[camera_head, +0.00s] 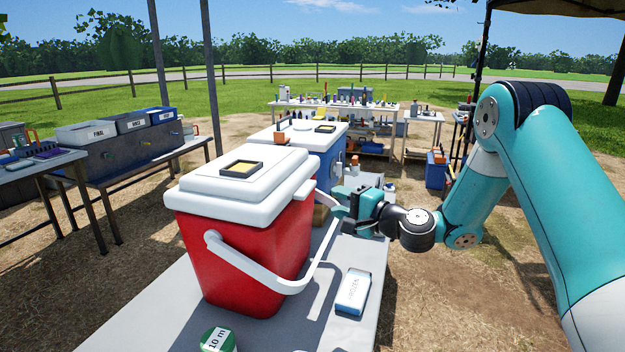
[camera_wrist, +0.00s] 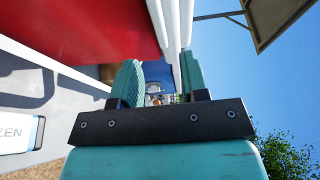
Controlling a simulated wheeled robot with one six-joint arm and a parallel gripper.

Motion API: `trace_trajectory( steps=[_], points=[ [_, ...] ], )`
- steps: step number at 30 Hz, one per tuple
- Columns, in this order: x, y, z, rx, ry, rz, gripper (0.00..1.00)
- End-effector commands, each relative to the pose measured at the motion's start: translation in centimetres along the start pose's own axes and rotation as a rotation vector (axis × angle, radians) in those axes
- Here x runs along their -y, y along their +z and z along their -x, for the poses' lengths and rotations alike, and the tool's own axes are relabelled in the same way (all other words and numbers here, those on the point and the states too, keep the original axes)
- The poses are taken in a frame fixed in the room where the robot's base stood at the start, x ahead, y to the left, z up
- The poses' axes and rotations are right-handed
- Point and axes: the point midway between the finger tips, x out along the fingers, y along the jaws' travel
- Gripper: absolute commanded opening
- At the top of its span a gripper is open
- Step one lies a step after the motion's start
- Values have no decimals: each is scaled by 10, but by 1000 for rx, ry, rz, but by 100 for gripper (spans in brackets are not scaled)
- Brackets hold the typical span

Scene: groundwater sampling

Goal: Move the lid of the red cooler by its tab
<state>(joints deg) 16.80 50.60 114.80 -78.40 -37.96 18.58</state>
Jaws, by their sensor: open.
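The red cooler (camera_head: 248,250) stands on a grey table, with its white lid (camera_head: 205,190) seated on top. A dark-framed, yellowish square sits in the lid's top. The white carrying handle (camera_head: 262,283) hangs across the cooler's front. My gripper (camera_head: 340,204) is just right of the cooler, near lid height. In the wrist view its two teal fingers (camera_wrist: 160,85) are apart. The lid's white edge (camera_wrist: 168,25) runs down toward the right finger, and the red wall fills the upper left. I cannot make out the tab clearly or tell whether a finger touches it.
A blue cooler (camera_head: 327,150) with a white lid stands behind the red one. A white-and-blue pack (camera_head: 353,292) and a green-rimmed round item labelled "10 m" (camera_head: 218,341) lie on the grey table (camera_head: 155,318). A side table with labelled bins (camera_head: 87,134) is at left.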

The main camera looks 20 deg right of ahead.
Motion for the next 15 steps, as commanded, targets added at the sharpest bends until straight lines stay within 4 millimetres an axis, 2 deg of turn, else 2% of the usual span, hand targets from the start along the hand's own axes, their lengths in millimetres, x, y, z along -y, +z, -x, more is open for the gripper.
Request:
trace_trajectory(
  steps=[1,6,10,15],
  points=[
    [3,1,-13,5,-1,3,40],
    [2,1,-49,4,1,2,40],
    [1,1,-69,2,1,2,40],
    [0,0,-84,2,1,0,40]
  ],
)
